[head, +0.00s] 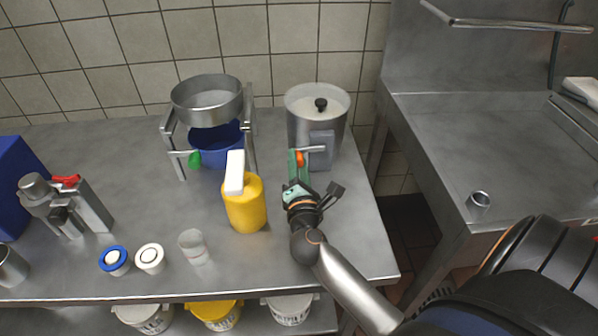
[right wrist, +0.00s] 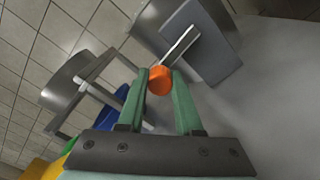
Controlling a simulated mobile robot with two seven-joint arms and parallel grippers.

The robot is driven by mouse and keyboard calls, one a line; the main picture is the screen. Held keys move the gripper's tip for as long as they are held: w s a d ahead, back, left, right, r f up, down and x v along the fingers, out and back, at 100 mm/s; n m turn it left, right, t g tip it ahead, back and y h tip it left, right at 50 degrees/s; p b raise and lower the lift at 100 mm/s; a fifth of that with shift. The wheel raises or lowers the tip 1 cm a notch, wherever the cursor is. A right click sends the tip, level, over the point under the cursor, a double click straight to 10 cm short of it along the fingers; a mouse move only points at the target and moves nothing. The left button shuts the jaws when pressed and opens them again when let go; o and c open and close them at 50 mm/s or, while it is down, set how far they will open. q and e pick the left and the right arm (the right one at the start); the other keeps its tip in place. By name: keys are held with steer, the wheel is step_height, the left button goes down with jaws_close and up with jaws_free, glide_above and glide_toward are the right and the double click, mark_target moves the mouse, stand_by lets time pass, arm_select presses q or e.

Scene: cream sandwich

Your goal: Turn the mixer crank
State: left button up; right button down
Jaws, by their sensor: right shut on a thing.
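The mixer, a steel cylinder with a clear lid and black knob (head: 318,140), stands at the back right of the table. A grey box on its side carries a short metal crank rod (head: 313,149) ending in an orange knob (head: 299,158). In the right wrist view, the orange knob (right wrist: 160,81) is between the green fingertips, with the crank rod (right wrist: 181,45) running up to the grey box. My right gripper (head: 298,163) is shut on this knob, reaching in from the front. My left gripper is not in view.
Left of the mixer stands a metal frame (head: 168,130) with a sieve, a blue bowl and a green knob. A yellow bottle (head: 244,209) with a white top stands close left of my right gripper. Small jars, a glass and a grey device are further left. A sink counter lies right.

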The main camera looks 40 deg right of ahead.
steer(key=shift+r+m, duration=0.15)
steer(key=shift+m, duration=0.35)
steer(key=shift+r+m+b, duration=0.3)
steer(key=shift+r+m, duration=0.15)
steer(key=shift+m, duration=0.25)
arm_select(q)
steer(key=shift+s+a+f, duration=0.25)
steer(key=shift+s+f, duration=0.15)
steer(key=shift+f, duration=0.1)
arm_select(e)
steer(key=shift+r, duration=0.15)
steer(key=shift+m, duration=0.3)
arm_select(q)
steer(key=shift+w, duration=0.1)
arm_select(e)
steer(key=c, duration=0.6)
jaws_free()
